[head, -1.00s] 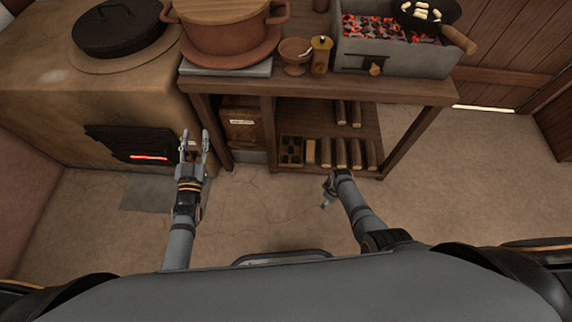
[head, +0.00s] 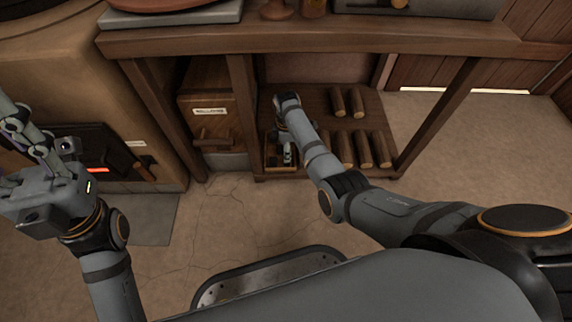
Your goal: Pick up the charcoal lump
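A small compartmented wooden tray (head: 267,166) sits on the lower shelf of the table, at its left end. Dark contents show in its compartments; I cannot make out a single charcoal lump clearly. My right gripper (head: 288,156) reaches down over the tray from above. Its wrist and fingers cover part of the tray, and I cannot tell whether the fingers are open or hold anything. My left gripper (head: 18,140) is at the left edge, in front of the stove, with its fingers apart and nothing seen between them; its tips are partly cut off by the frame.
Several logs (head: 364,150) lie on the lower shelf (head: 319,100) right of the tray. A wooden box (head: 209,110) with a label stands left of it, beyond a table leg (head: 243,110). The tabletop (head: 330,39) overhangs the shelf.

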